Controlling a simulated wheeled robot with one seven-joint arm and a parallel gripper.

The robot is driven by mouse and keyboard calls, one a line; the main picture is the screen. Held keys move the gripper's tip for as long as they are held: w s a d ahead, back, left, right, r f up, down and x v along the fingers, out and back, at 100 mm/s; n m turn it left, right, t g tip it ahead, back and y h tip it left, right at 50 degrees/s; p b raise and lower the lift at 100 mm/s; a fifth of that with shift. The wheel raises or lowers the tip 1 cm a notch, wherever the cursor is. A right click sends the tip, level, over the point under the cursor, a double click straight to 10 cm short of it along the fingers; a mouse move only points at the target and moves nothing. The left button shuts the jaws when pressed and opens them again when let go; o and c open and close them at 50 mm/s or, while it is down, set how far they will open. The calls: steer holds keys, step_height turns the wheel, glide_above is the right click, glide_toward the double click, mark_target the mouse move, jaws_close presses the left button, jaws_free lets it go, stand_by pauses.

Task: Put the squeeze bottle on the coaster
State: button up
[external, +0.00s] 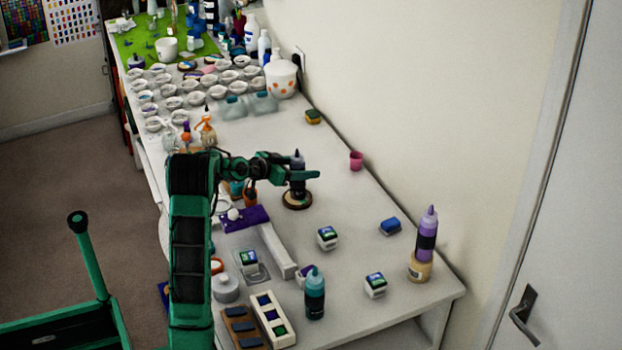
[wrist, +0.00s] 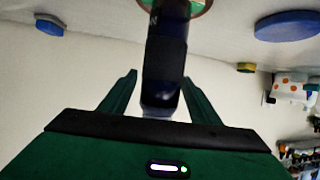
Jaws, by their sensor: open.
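A dark squeeze bottle (external: 297,187) with a pointed tip stands upright on a round, brown-rimmed coaster (external: 297,204) in the middle of the table. My gripper (external: 304,174) is level with the bottle's upper part, its fingers pointing right. In the wrist view the dark bottle (wrist: 166,50) is between the two spread fingers of my gripper (wrist: 160,77), and a gap shows on at least the left side. The coaster's rim (wrist: 205,8) shows at the top edge, by the bottle's base. The fingers are open.
A teal bottle (external: 315,295) and a purple bottle (external: 427,238) stand nearer the front. A pink cup (external: 356,161), blue block (external: 389,227) and sponge (external: 313,117) lie to the right. Several small cups crowd the back.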

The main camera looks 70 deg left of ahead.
steer(key=v, duration=1)
